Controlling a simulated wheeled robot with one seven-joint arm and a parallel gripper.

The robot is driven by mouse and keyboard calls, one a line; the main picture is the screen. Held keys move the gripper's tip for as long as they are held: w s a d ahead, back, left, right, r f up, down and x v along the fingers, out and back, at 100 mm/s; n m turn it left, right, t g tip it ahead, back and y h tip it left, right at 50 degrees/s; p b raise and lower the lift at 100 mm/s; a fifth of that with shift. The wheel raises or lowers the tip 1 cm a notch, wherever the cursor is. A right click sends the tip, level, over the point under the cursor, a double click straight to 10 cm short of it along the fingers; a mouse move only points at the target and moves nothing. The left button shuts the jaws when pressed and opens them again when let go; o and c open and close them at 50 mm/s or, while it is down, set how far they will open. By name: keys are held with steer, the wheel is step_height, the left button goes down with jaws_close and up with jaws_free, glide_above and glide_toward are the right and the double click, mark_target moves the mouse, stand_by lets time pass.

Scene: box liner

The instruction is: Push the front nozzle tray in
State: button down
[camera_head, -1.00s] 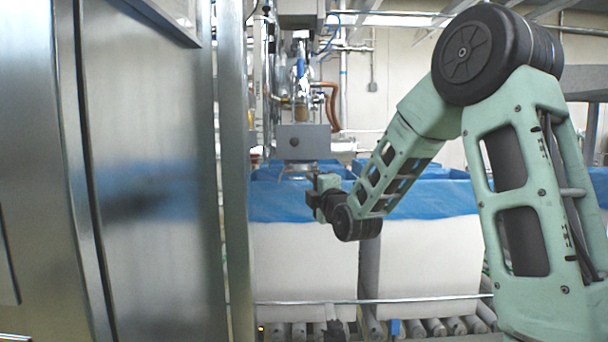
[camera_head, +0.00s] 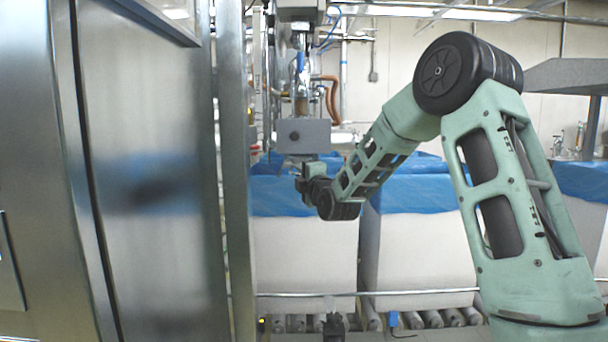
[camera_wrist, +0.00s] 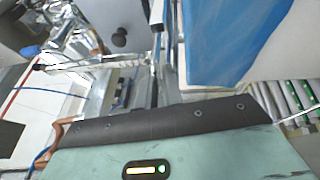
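The nozzle tray (camera_head: 303,137) appears to be the grey metal box with a dark round knob on its front, hanging under the filling pipework in the head view. In the wrist view, a pale panel with the dark knob (camera_wrist: 119,38) shows at the top. My gripper (camera_head: 305,180) is just below the box in the head view, near its lower edge. I cannot tell whether they touch. The fingers are small and dark in the head view and not clear in the wrist view, so their opening is unclear. Nothing is seen held.
White boxes with blue liners (camera_head: 303,245) stand behind and below my gripper on a roller conveyor (camera_head: 432,319). A thin metal rail (camera_head: 430,291) runs in front of them. A large steel cabinet (camera_head: 140,120) and post close off the left side.

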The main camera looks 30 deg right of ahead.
steer(key=w+d, duration=0.1)
steer(key=w+d+b, duration=0.1)
steer(key=w, duration=0.1)
steer(key=shift+w+d+r+b, duration=0.1)
steer(key=shift+w+d+b, duration=0.1)
steer(key=shift+w+b, duration=0.1)
steer(key=c, duration=1.6)
jaws_free()
steer(key=shift+s, duration=0.1)
steer(key=shift+o, duration=0.2)
steer(key=shift+s, duration=0.1)
steer(key=b+v, duration=0.4)
steer(key=v, duration=1.3)
steer(key=shift+s, duration=0.1)
